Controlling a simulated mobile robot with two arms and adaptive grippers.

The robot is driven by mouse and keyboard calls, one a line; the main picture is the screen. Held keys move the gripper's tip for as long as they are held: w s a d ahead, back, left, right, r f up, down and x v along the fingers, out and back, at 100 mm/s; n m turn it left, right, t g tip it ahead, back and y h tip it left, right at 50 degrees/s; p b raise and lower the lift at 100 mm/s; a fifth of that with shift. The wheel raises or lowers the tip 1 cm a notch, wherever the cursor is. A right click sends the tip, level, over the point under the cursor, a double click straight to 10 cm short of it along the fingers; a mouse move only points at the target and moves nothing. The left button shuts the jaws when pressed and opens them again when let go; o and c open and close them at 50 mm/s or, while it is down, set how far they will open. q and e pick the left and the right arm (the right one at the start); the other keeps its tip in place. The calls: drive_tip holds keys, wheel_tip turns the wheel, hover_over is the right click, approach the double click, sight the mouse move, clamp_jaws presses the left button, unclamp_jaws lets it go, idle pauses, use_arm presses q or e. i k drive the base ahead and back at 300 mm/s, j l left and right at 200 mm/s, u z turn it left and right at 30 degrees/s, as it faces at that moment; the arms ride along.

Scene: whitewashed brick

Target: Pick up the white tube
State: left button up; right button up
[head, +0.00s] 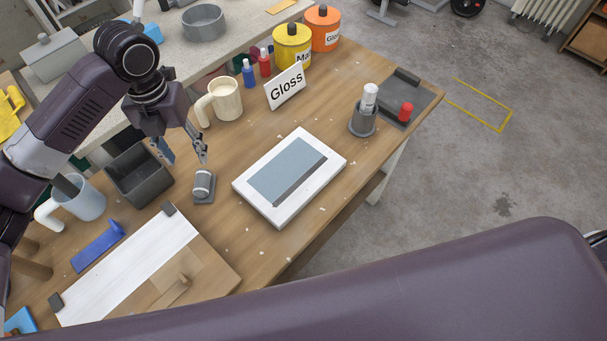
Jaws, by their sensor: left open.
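A white tube (369,97) with dark markings stands upright in a dark grey cup (363,122) on the right part of the wooden table. My left gripper (184,156) is open and empty at the left, pointing down, well away from that tube. Just below its right finger, a short grey-white cylinder (202,182) sits on a small dark grey stand (205,199). The finger looks close above it; I cannot tell whether they touch. My right gripper is outside the view.
A white framed panel (335,159) lies mid-table. A Gloss sign (286,87), cream mug (222,100), yellow can (292,46) and orange can (323,28) stand behind. A dark bin (139,176) is beside my left gripper. A red-capped item (405,112) lies near the cup.

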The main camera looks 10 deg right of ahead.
sight(371, 90)
drive_tip(key=k+l, duration=0.2)
drive_tip(key=k, duration=0.3)
drive_tip(key=k+l, duration=0.2)
drive_tip(key=k, duration=0.25)
drive_tip(key=k+l, duration=0.2)
drive_tip(key=k, duration=0.3)
